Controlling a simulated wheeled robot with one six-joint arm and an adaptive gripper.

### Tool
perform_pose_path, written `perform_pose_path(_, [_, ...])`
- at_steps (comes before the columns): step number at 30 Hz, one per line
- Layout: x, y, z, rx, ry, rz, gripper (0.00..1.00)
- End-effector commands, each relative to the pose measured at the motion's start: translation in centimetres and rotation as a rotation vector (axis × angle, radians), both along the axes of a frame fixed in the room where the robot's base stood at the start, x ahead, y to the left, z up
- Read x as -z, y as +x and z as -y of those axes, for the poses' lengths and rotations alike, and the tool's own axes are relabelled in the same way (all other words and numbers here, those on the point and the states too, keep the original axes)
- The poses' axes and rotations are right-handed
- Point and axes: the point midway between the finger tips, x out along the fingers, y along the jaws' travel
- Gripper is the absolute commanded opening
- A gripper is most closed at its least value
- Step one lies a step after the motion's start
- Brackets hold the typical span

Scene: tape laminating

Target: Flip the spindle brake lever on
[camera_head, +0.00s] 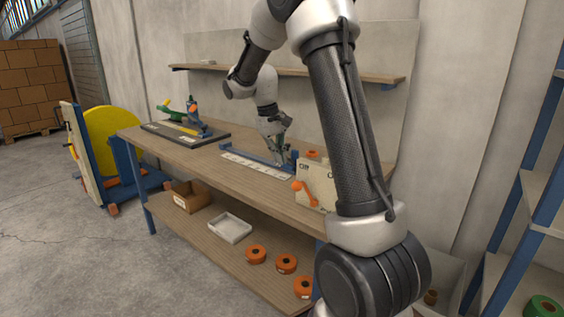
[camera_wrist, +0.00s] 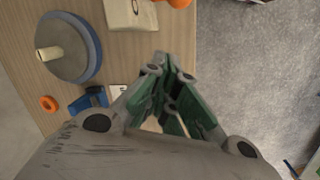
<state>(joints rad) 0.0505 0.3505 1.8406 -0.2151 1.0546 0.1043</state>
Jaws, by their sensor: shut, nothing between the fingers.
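A cream box (camera_head: 319,184) stands at the near right end of the workbench, with dark lettering too small to read surely. An orange lever (camera_head: 305,193) with a round knob is on its front, tilted with the knob up and to the left. In the wrist view, the box (camera_wrist: 130,14) and part of an orange piece (camera_wrist: 179,3) show at the top edge; I cannot tell whether that piece is the lever. My gripper (camera_head: 284,151) is shut and empty, above the bench and behind the box, apart from the lever. Its closed green fingers (camera_wrist: 168,66) show in the wrist view.
A blue-rimmed disc (camera_wrist: 68,46) with a pale post stands on the bench. A blue part (camera_wrist: 90,99) and an orange ring (camera_wrist: 48,103) are nearby. A pale strip (camera_head: 256,166) lies along the bench.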

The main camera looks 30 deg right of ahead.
Motion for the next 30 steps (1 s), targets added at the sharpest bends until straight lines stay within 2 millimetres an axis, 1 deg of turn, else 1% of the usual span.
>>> perform_pose_path(9, [6.7, -0.8, 1.2, 0.002, 0.001, -0.005, 0.0])
perform_pose_path(12, [8.2, -1.2, 1.5, 0.001, 0.0, -0.003, 0.0])
perform_pose_path(14, [7.3, -2.1, 1.3, 0.001, 0.0, 0.002, 0.0])
perform_pose_path(19, [6.6, -3.9, 1.1, 0.0, 0.0, 0.0, 0.0])
perform_pose_path(24, [6.3, -4.5, 1.0, 0.0, 0.0, 0.0, 0.0])
perform_pose_path(30, [6.3, -4.5, 1.0, 0.0, 0.001, -0.001, 0.0])
